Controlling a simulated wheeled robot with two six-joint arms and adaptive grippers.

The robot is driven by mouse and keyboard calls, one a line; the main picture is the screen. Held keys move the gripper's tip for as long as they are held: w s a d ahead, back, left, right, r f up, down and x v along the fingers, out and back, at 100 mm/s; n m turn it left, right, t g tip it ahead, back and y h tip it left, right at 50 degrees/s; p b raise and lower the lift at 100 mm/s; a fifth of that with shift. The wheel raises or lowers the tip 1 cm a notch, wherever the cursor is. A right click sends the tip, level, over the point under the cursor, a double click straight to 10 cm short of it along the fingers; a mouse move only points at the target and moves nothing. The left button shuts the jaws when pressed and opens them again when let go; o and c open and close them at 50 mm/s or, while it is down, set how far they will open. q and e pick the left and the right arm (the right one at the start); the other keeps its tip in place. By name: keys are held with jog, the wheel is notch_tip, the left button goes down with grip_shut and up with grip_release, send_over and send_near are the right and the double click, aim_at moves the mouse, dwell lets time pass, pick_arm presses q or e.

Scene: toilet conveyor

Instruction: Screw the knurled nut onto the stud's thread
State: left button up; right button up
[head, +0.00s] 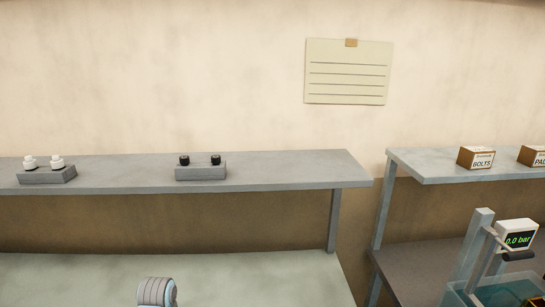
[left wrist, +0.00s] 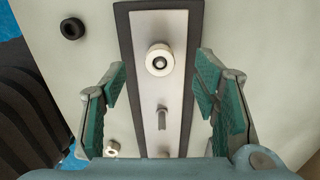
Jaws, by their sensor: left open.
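In the left wrist view my left gripper (left wrist: 160,75) is open, with its green pads on either side of a light metal plate (left wrist: 178,140) in a dark frame. A round white piece with a dark centre (left wrist: 160,60) sits on the plate between the fingertips; neither pad touches it. A short grey pin, perhaps the stud (left wrist: 162,116), stands lower on the plate. A black ring with a hole, perhaps the knurled nut (left wrist: 72,29), lies on the pale surface left of the plate, outside the fingers. Knurling and thread are too small to make out. My right gripper is not in view.
In the head view a grey shelf (head: 285,172) above the pale bench (head: 270,278) bears a block with white pegs (head: 48,175) and one with black pegs (head: 200,173). A gauge (head: 517,235) and a BOLTS box (head: 477,157) are at right. The visible bench top is mostly clear.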

pick_arm(q)
jog(key=shift+c, duration=0.2)
jog(key=c, duration=0.4)
jog(key=n, duration=0.7)
jog(key=shift+c, duration=0.2)
jog(key=n, duration=0.6)
jog(key=shift+s+n, duration=0.1)
jog(key=shift+n, duration=0.3)
jog(key=n, duration=0.6)
jog(key=shift+d+n, duration=0.1)
jog(key=shift+n, duration=0.3)
jog(key=n, duration=0.7)
jog(key=shift+f, duration=0.15)
